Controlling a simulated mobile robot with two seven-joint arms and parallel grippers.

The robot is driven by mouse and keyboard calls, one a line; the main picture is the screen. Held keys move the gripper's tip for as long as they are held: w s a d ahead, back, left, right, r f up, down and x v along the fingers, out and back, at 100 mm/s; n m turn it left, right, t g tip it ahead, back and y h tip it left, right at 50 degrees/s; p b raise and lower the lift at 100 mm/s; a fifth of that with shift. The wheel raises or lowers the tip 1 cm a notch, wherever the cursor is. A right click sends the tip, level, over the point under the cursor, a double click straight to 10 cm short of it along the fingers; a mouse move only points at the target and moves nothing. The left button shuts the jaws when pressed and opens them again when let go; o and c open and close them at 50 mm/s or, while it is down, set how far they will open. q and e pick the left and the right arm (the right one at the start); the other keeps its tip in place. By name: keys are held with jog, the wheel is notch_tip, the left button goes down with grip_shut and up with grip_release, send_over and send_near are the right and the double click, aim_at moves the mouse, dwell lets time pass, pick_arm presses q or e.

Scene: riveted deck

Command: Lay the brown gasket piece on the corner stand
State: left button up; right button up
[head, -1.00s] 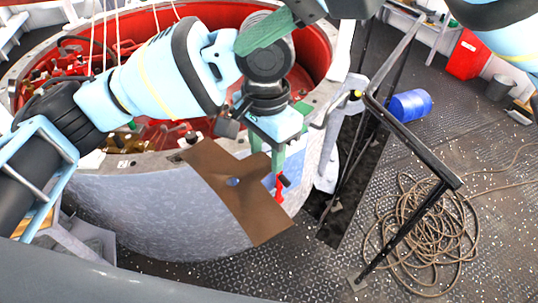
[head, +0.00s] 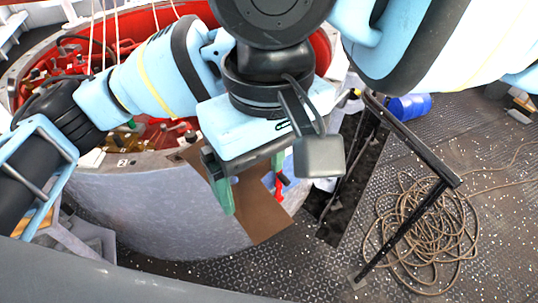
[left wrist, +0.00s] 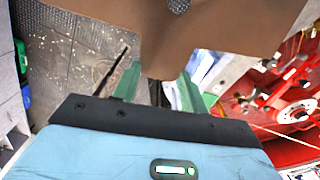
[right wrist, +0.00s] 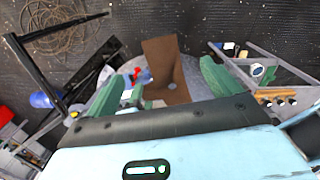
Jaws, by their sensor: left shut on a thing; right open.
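The brown gasket piece (head: 262,218) is a flat brown sheet with a hole, in front of the round tub's outer wall in the head view. It fills the top of the left wrist view (left wrist: 130,22). My left gripper (left wrist: 160,76) is shut on its edge; in the head view my right wrist hides this gripper. My right gripper (head: 250,188) is open and empty in front of the piece. In the right wrist view the piece (right wrist: 160,52) shows between and beyond its spread green fingers (right wrist: 158,74). I cannot pick out the corner stand with certainty.
The grey round tub (head: 160,210) has a red inside (head: 150,25). A black railing (head: 415,140) stands to the right. Beyond it are a coiled rope (head: 425,235) and a blue drum (head: 408,107) on the dark deck. Open deck lies at the lower right.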

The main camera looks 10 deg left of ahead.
aim_at(269, 225)
notch_tip(269, 225, down, 10)
jog(key=shift+f, duration=0.1)
dwell(0.4)
jog(key=shift+c, duration=0.4)
jog(key=c, duration=1)
pick_arm(q)
jog(key=o, duration=1.1)
jog(key=shift+c, duration=0.2)
notch_tip(269, 225, up, 12)
